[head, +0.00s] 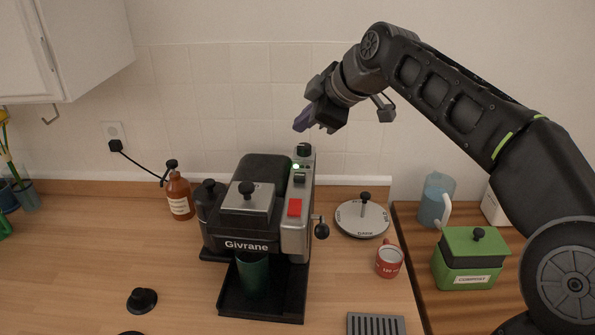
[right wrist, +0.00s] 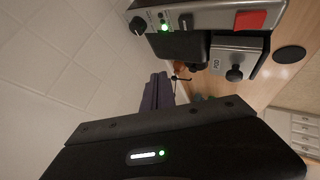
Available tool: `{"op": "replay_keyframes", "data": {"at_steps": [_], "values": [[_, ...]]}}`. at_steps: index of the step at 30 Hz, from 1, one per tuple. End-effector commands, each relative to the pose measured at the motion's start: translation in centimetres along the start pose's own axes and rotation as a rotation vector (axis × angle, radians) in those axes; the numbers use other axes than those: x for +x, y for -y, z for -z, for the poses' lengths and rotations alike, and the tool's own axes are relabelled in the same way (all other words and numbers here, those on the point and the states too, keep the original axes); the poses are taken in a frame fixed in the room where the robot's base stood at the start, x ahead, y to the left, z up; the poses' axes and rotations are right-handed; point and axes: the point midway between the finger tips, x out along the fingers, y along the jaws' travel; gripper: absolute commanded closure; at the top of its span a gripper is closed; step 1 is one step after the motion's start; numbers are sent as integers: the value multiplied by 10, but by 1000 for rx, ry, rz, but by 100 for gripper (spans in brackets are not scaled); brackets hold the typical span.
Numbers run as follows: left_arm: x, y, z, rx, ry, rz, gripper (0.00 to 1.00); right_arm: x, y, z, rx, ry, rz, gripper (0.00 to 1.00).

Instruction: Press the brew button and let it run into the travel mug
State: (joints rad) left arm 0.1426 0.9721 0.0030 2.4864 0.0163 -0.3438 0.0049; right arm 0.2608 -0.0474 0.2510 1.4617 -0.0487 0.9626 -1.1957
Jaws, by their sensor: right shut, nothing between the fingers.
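The Givrane coffee machine (head: 245,215) stands on the wooden counter. Its right side panel carries a black knob (head: 304,150), a small lit green light (head: 296,167), a dark switch (head: 299,178) and a red square button (head: 294,208). The red button also shows in the right wrist view (right wrist: 250,20); I cannot read any label on it. A dark green travel mug (head: 253,273) stands upright under the front of the machine, on its black drip base. My right gripper (head: 302,123) is shut and empty, above the back end of the panel, apart from it. My left gripper is out of view.
A red mug (head: 389,260) and a round lidded plate (head: 362,218) are right of the machine. A brown bottle (head: 179,194) is left of it. A green compost bin (head: 470,258) and a blue pitcher (head: 435,200) stand far right. The front left counter is mostly clear.

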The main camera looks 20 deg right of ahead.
Motion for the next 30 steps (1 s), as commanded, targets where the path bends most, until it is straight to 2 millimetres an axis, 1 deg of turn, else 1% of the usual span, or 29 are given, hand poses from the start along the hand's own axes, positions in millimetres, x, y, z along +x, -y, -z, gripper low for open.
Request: {"op": "replay_keyframes", "data": {"at_steps": [8,14,24,30], "values": [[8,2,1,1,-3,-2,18,7,5,-5,0,1,1,100],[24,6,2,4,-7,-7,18,23,16,-17,0,1,0,100],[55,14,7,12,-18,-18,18,54,39,-39,0,0,1,100],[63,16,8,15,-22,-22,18,62,45,-45,0,0,0,100]]}}
